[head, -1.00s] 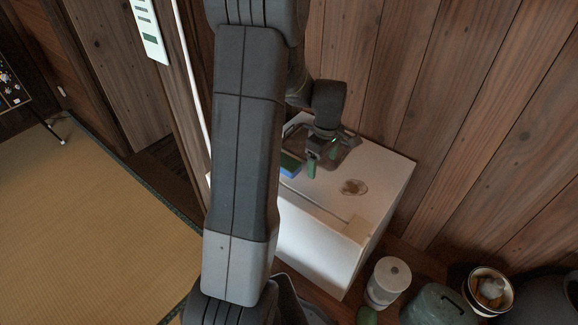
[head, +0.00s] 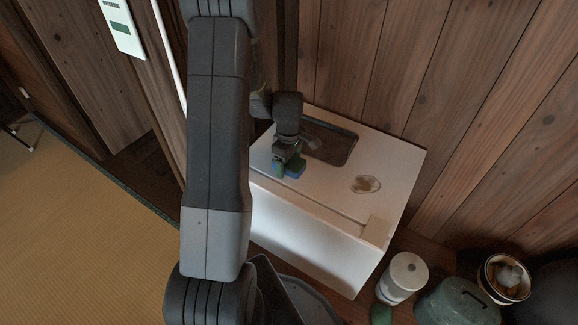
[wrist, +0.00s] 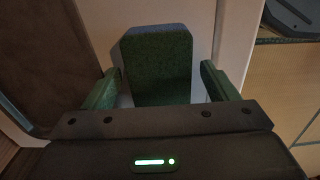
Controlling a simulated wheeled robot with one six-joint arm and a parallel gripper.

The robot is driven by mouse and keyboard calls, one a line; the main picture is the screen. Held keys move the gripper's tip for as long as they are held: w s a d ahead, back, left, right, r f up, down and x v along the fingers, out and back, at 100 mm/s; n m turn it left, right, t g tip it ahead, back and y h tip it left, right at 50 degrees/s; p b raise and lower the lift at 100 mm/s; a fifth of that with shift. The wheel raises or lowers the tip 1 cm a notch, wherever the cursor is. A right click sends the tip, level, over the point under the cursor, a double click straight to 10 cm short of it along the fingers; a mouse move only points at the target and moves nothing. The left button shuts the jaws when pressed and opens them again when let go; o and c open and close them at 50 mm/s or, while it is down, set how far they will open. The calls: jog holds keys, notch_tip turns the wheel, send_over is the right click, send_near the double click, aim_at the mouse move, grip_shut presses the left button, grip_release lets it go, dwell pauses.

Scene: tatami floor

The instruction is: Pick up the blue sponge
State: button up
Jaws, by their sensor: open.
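The blue sponge (head: 295,169) lies on top of the white cabinet (head: 392,165), near its front left edge, partly hidden by my gripper. In the wrist view the sponge (wrist: 157,68) shows a dark green face and a bluish edge at its far end. My gripper (head: 285,168) is low over the sponge. In the wrist view its two green fingers (wrist: 160,86) are open, one on each side of the sponge. A narrow gap shows on both sides; I cannot tell whether the fingertips touch the cabinet top.
A dark tray (head: 335,146) lies just behind the sponge, and a small brownish dish (head: 366,184) is to its right. A wooden wall (head: 460,110) rises behind the cabinet. A white canister (head: 405,275), a green container (head: 458,302) and a bowl (head: 504,278) stand at lower right.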

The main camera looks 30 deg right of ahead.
jog(key=c, duration=1)
notch_tip(320, 180, up, 10)
jog(key=p, duration=0.2)
jog(key=shift+p, duration=0.3)
jog(key=shift+c, duration=0.2)
